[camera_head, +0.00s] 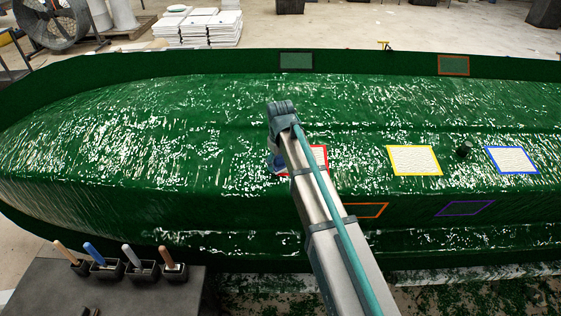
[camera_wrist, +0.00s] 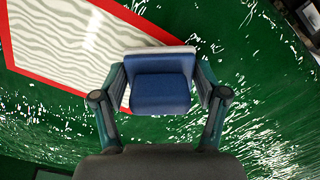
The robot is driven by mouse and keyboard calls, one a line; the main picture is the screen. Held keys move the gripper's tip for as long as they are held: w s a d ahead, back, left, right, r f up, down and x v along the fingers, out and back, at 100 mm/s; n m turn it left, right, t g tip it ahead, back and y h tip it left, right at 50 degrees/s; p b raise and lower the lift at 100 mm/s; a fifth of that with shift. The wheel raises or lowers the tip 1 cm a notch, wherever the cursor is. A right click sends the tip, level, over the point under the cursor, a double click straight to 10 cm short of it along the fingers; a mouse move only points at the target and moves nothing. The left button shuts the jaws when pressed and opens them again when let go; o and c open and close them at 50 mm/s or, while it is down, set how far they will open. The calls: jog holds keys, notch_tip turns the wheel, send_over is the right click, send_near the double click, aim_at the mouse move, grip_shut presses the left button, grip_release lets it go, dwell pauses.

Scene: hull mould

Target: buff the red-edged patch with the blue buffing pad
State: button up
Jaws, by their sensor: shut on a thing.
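The red-edged patch (camera_head: 319,157) lies on the green hull, partly hidden behind my arm in the head view. In the wrist view, the patch (camera_wrist: 72,40) fills the upper left, with grey wavy streaks on its white face. My gripper (camera_wrist: 160,76) is shut on the blue buffing pad (camera_wrist: 160,92), which has a pale layer along its far edge. The pad overlaps the patch's lower right corner region in that view. I cannot tell whether it touches the surface. In the head view, my gripper (camera_head: 277,158) is at the patch's left side.
A yellow-edged patch (camera_head: 414,160) and a blue-edged patch (camera_head: 512,160) lie to the right, with a dark knob (camera_head: 463,152) between them. Orange (camera_head: 365,211) and purple (camera_head: 465,208) outlines are lower on the hull. A dark bench (camera_head: 120,292) at lower left bears several handled tools in holders.

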aim_at(325, 159)
jog(key=shift+f, duration=0.65)
dwell(0.8)
jog(key=shift+w+d+p, duration=0.2)
jog(key=shift+d+p, duration=0.2)
jog(key=shift+d, duration=2.3)
jog(key=shift+w+d+p, duration=0.2)
jog(key=shift+d+p, duration=0.25)
jog(key=shift+d, duration=2.2)
jog(key=shift+w+d+p, duration=0.2)
jog(key=shift+d+p, duration=0.2)
jog(key=shift+d, duration=2.3)
jog(key=shift+w+r+p, duration=0.15)
jog(key=shift+w+p, duration=0.05)
jog(key=shift+w, duration=0.85)
jog(key=shift+w+r+p, duration=0.15)
jog(key=shift+w, duration=0.85)
jog(key=shift+a, duration=0.15)
